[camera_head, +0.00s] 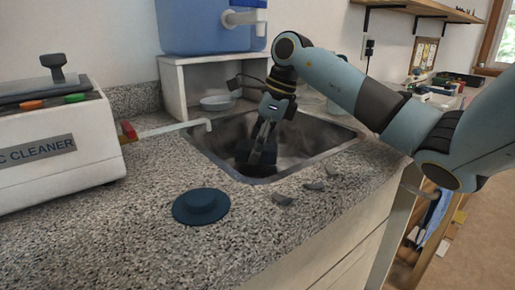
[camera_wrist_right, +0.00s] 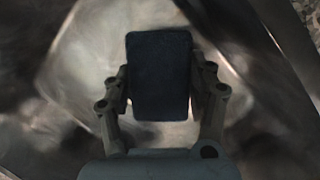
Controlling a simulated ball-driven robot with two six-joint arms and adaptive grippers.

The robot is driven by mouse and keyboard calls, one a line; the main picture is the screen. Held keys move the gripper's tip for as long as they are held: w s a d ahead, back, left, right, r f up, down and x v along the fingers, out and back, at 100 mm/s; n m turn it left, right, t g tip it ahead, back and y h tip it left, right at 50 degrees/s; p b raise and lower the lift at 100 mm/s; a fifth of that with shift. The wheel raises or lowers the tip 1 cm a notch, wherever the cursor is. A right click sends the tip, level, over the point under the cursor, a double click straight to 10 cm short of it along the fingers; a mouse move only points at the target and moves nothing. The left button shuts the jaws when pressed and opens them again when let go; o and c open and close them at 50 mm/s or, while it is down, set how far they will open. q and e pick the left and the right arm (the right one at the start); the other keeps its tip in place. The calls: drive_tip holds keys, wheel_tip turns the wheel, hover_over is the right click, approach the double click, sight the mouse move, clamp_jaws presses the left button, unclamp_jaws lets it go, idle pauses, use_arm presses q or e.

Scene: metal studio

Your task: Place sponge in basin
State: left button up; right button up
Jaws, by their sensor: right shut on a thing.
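The basin (camera_head: 320,136) is a metal sink set into the speckled counter. My right gripper (camera_head: 262,148) reaches down into it from above. In the right wrist view the sponge (camera_wrist_right: 160,75) is a dark blue rectangle between the two fingers of the gripper (camera_wrist_right: 162,92). I cannot tell whether the sponge touches the basin floor. My left gripper is not in view.
A dark blue round stopper (camera_head: 201,206) lies on the counter in front of the basin. Small grey pieces (camera_head: 283,198) lie along its front edge. A white cleaner machine (camera_head: 55,145) stands left. A blue water container (camera_head: 205,28) sits on a white stand (camera_head: 175,85) behind.

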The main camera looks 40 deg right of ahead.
sight(268, 145)
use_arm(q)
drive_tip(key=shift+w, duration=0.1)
use_arm(e)
drive_tip(key=shift+f+b, duration=0.4)
drive_tip(key=shift+b, duration=0.05)
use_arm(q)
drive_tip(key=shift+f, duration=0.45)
use_arm(e)
drive_tip(key=o, duration=1.1)
drive_tip(key=shift+r, duration=0.25)
drive_tip(key=p+v, duration=0.1)
drive_tip(key=v, duration=0.7)
drive_tip(key=shift+a+p, duration=0.1)
drive_tip(key=shift+p, duration=0.3)
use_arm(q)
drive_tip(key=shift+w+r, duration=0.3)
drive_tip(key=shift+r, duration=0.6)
